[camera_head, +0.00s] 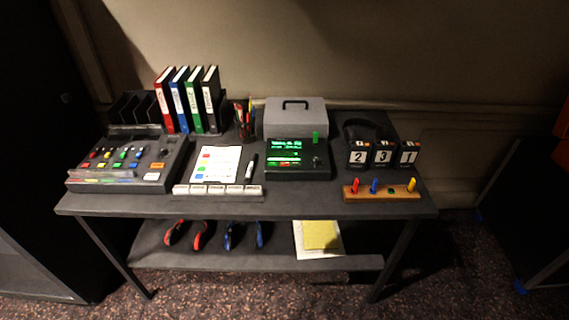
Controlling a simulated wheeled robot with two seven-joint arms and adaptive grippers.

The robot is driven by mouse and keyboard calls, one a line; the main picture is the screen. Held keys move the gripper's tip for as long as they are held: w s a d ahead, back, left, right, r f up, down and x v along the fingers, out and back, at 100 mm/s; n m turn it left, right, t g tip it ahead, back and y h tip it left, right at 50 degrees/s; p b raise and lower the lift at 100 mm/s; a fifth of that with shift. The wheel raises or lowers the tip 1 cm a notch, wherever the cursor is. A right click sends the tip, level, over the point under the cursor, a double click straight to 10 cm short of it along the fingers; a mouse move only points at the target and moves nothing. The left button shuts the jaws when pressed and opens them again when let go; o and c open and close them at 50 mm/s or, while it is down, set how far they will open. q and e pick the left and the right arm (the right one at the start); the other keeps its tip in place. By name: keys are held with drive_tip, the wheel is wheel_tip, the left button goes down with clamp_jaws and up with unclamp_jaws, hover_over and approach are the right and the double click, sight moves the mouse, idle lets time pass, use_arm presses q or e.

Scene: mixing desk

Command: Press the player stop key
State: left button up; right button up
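A row of pale labelled keys (218,190) lies at the desk's front edge, left of the device. The key labels are too small to read, so I cannot tell which one is the stop key. A mixing console (128,163) with coloured sliders and buttons stands at the left. Neither of my grippers is in view.
Behind are several binders (188,99), a pen cup (244,122) and a grey case with a handle (294,116). A colour-marked sheet (216,164) and a marker (250,167) lie behind the keys. Number blocks (382,154) and a wooden peg board (382,190) stand at right.

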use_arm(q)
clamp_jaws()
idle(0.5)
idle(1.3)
